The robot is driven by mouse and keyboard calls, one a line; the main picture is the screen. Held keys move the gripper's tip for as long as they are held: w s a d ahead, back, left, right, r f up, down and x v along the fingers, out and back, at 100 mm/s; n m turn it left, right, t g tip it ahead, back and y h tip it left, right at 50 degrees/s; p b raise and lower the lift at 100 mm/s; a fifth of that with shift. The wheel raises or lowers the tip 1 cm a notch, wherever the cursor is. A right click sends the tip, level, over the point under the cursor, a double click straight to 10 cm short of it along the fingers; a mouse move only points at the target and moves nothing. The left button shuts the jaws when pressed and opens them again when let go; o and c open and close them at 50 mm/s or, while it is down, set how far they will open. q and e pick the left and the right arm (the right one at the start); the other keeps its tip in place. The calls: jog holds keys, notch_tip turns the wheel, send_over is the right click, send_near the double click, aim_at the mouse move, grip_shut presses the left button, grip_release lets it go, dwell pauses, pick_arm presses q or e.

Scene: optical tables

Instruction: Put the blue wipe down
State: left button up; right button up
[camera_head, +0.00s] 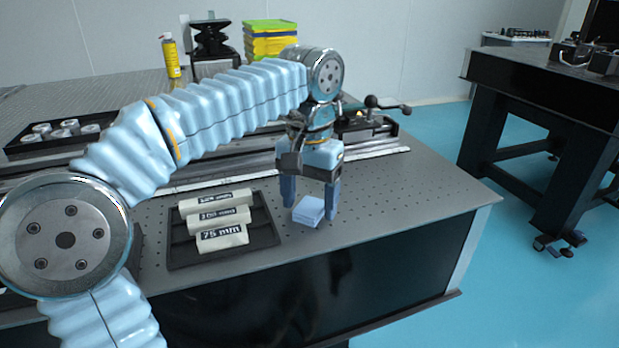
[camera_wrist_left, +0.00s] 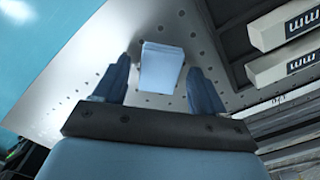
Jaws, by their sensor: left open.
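The blue wipe (camera_head: 309,211) is a pale blue folded stack lying on the optical table (camera_head: 400,195), near its front edge. In the left wrist view the wipe (camera_wrist_left: 162,67) lies on the perforated top, just beyond and between the fingertips. My left gripper (camera_head: 310,205) points down over the wipe with its fingers apart, one on each side. In the left wrist view the left gripper (camera_wrist_left: 160,80) is open, with a gap between each finger and the wipe. My right gripper is not in either view.
A long rail (camera_head: 375,151) runs behind the gripper. A black tray (camera_head: 24,146) of round parts, a yellow can (camera_head: 171,58) and stacked coloured boxes (camera_head: 268,40) stand further back.

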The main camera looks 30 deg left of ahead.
aim_at(309, 207)
pick_arm(q)
notch_tip(309, 207, up, 12)
jog(key=p, duration=0.3)
jog(key=shift+f, duration=0.15)
